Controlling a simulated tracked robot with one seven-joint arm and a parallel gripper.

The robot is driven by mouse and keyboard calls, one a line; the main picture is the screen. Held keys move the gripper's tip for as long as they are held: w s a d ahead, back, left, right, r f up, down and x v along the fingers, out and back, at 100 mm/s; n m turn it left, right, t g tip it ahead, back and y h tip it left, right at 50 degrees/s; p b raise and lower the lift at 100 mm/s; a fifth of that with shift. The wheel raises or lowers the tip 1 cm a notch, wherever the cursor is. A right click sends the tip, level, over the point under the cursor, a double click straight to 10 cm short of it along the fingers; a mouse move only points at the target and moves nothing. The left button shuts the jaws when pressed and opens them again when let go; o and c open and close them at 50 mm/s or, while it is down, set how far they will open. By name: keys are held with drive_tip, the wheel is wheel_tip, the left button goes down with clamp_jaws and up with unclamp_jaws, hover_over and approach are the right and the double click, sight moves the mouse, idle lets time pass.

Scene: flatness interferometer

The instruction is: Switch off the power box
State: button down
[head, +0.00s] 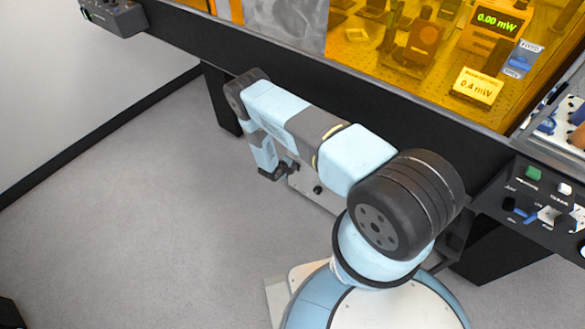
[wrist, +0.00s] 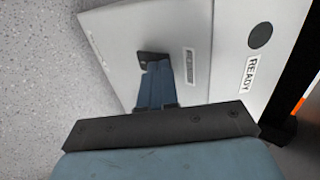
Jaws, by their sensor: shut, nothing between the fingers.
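A pale grey box, which I take to be the power box (head: 328,201), stands low under the dark bench edge, partly hidden by my arm in the head view. In the wrist view its pale face (wrist: 215,25) carries a dark round part (wrist: 260,36), a READY label (wrist: 249,74) and a smaller label (wrist: 189,66) that I cannot read. My gripper (head: 272,173) is shut and empty, at the left side of the box. In the wrist view its fingertips (wrist: 152,58) are in front of the face, left of the small label. I cannot tell whether they touch it. No switch is clearly visible.
The dark bench (head: 170,30) runs above my arm, with an amber enclosure (head: 375,50) holding instruments. A control panel (head: 545,205) with a green button and knobs is on the right. A small dark box (head: 115,17) is at upper left. The grey floor (head: 130,220) at left is clear.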

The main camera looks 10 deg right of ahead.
drive_tip(key=shift+r, duration=0.1)
idle(0.3)
drive_tip(key=v, duration=1.3)
drive_tip(key=shift+s+a, duration=0.1)
